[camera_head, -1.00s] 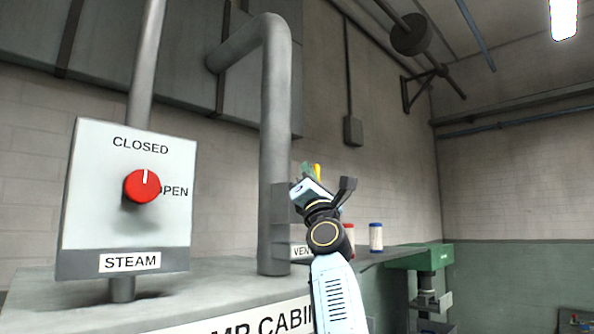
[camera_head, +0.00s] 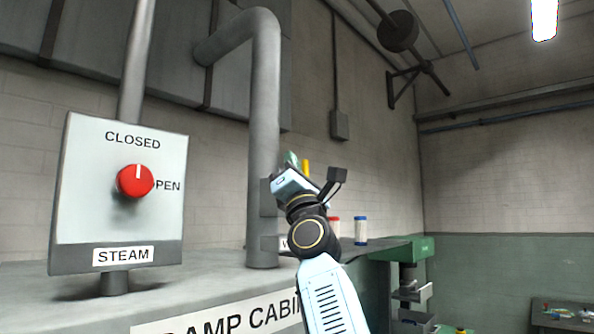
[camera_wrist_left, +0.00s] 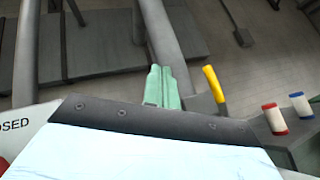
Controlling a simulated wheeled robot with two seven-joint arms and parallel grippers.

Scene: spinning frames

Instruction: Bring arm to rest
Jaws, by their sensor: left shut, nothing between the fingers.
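My left arm rises from the bottom of the head view, right of centre. My left gripper (camera_head: 292,160) is at its upper end, shut and empty, in front of the grey pipe's right side; its green fingers (camera_wrist_left: 163,88) show together in the left wrist view. The red knob (camera_head: 135,181) is on the white STEAM panel (camera_head: 80,215) at the left, well apart from the gripper. Its white mark points up toward CLOSED. The right gripper is not in view.
A thick grey pipe (camera_head: 264,110) stands on the damp cabinet (camera_head: 190,285). A yellow handle (camera_wrist_left: 215,86) stands behind the gripper. A red-capped container (camera_wrist_left: 274,118) and a blue-capped container (camera_head: 361,231) stand to the right. A green machine (camera_head: 407,248) is farther right.

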